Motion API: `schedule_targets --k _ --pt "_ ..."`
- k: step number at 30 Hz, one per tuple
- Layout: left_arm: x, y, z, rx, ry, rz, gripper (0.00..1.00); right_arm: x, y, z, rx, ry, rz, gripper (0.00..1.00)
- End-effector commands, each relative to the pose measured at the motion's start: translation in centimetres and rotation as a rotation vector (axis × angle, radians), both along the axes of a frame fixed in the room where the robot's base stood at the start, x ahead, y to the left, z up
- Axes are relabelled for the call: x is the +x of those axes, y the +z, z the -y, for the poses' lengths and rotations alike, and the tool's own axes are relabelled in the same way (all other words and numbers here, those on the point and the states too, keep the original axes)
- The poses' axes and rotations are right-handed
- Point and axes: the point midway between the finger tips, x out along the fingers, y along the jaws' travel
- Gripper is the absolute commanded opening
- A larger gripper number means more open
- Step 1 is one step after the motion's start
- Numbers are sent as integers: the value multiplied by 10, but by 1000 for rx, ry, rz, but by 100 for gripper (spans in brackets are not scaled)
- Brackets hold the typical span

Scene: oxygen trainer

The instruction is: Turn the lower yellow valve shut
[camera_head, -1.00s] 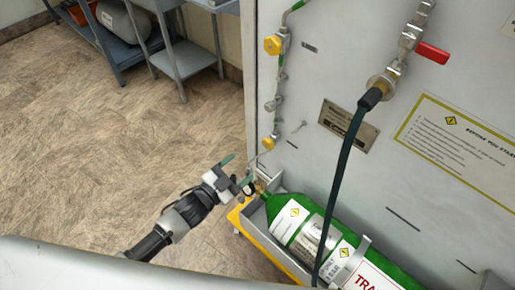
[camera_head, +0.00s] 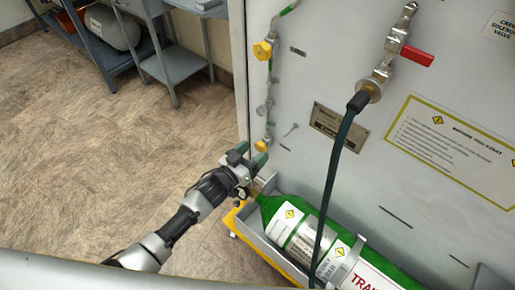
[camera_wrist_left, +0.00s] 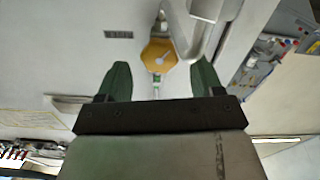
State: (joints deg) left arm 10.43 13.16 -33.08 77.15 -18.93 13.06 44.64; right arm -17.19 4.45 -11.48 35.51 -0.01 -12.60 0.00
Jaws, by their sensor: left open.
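The lower yellow valve (camera_head: 262,146) is a small knob on the thin pipe at the panel's left edge. The upper yellow valve (camera_head: 262,50) sits above it on the same pipe. My left gripper (camera_head: 248,156) is just below the lower valve, with its green-tipped fingers apart and nothing between them. In the left wrist view a yellow hexagonal knob (camera_wrist_left: 158,55), apparently the lower valve, lies just beyond the gap between the open fingers (camera_wrist_left: 161,77). No contact with it is visible. My right gripper is not in view.
A green gas cylinder (camera_head: 291,222) lies in a yellow-edged tray below the gripper. A dark hose (camera_head: 334,190) hangs from the red-handled valve (camera_head: 416,55) on the panel. Open floor (camera_head: 90,150) is at left, with metal shelving behind it.

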Motion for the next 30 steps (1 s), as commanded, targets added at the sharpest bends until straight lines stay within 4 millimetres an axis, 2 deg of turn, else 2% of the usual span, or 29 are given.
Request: schedule_targets --k 6,15,17,25,30 --pt "17 0 12 0 0 0 67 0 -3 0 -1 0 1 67" --pt "18 0 13 1 0 -1 67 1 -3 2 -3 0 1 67" --pt "18 0 13 1 0 -1 59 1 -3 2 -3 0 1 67" --pt "18 0 13 1 0 0 18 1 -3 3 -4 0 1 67" --pt "18 0 13 9 0 5 17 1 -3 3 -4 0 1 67"
